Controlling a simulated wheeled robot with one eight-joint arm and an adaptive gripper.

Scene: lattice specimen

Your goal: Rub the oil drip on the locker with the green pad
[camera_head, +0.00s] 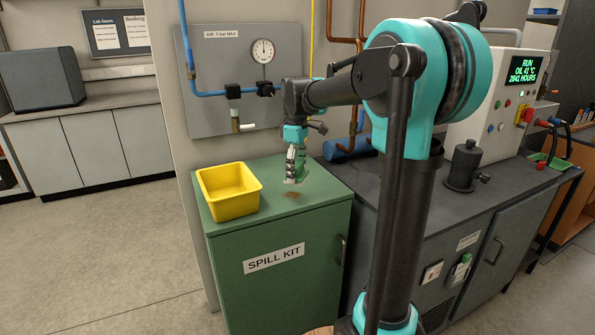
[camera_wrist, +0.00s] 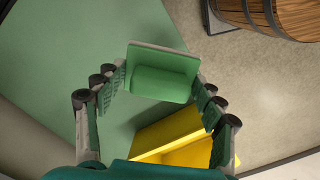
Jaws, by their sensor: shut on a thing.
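The green locker (camera_head: 275,263), labelled SPILL KIT, stands in the middle of the head view; its green top also shows in the wrist view (camera_wrist: 45,60). The oil drip (camera_head: 291,195) is a small brown patch on the locker top, right of the yellow bin. My gripper (camera_head: 294,172) points down over the locker top, just beyond the drip. It is shut on the green pad (camera_wrist: 162,84), a block on a flat plate between the fingers. I cannot tell whether the pad touches the top. The drip does not show in the wrist view.
An open yellow bin (camera_head: 228,208) stands on the locker's left part, close to my gripper. A gauge panel (camera_head: 212,58) with blue pipe is behind. A dark bench (camera_head: 455,215) with machinery is on the right. A wooden barrel (camera_wrist: 268,14) shows in the wrist view.

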